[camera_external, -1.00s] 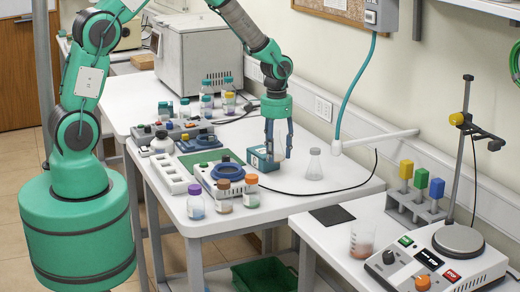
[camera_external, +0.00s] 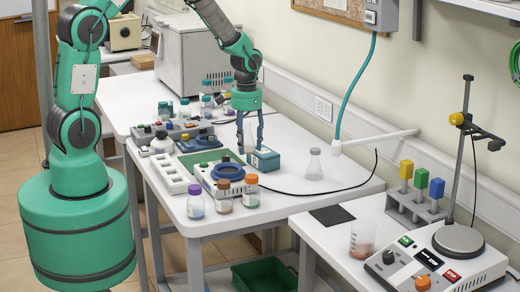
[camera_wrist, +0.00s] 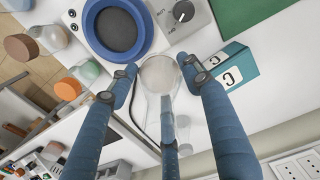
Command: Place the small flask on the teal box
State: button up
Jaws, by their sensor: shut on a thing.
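My gripper (camera_external: 250,148) is just left of the teal box (camera_external: 264,161) in the external view. In the wrist view my gripper (camera_wrist: 157,76) has its fingers on both sides of a clear, round-ended glass piece (camera_wrist: 160,82), which looks like the small flask, and is shut on it. The flask is hard to see in the external view, and whether it touches the table is unclear. The teal box (camera_wrist: 241,63), with white labels, sits right of the fingers in the wrist view.
A device with a blue ring (camera_external: 229,171) is close to my gripper at front left. Capped bottles (camera_external: 251,190) stand at the table's front edge. A black cable (camera_external: 310,193) crosses the table. Free table lies right of the box.

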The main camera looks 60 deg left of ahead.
jog(key=s+a, duration=0.4)
jog(key=shift+s+a+r, duration=0.15)
jog(key=shift+s+a, duration=0.1)
jog(key=shift+s, duration=0.1)
send_over(263, 151)
jog(key=shift+f, duration=0.75)
jog(key=shift+f, duration=0.1)
jog(key=shift+f, duration=1.65)
jog(key=shift+f, duration=0.2)
